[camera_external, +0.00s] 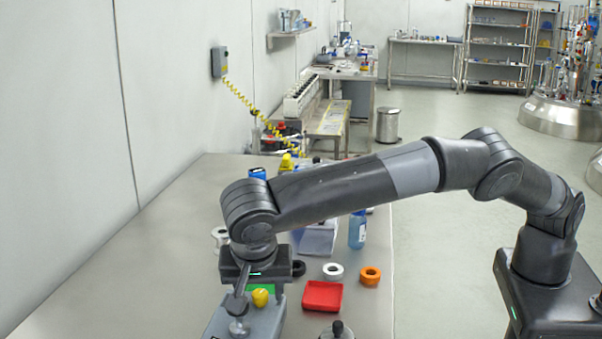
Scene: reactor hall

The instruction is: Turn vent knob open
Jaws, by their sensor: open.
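A grey device (262,325) sits on the steel bench at the bottom of the view. It carries a yellow knob (260,297), a green patch beside it and a grey metal knob or fitting (238,308) at its left. I cannot tell for certain which of these is the vent knob. My gripper (257,286) points down over the back of this device and is open. The yellow knob shows just in front of it. My gripper hides the back of the device, and I cannot tell whether a finger touches any knob.
A red tray (322,296), a white ring (333,271), an orange ring (370,275) and a blue bottle (357,230) stand to the right. A black-knobbed item (337,330) is at the bottom edge. The steel bench (150,270) is bare at left, beside the wall.

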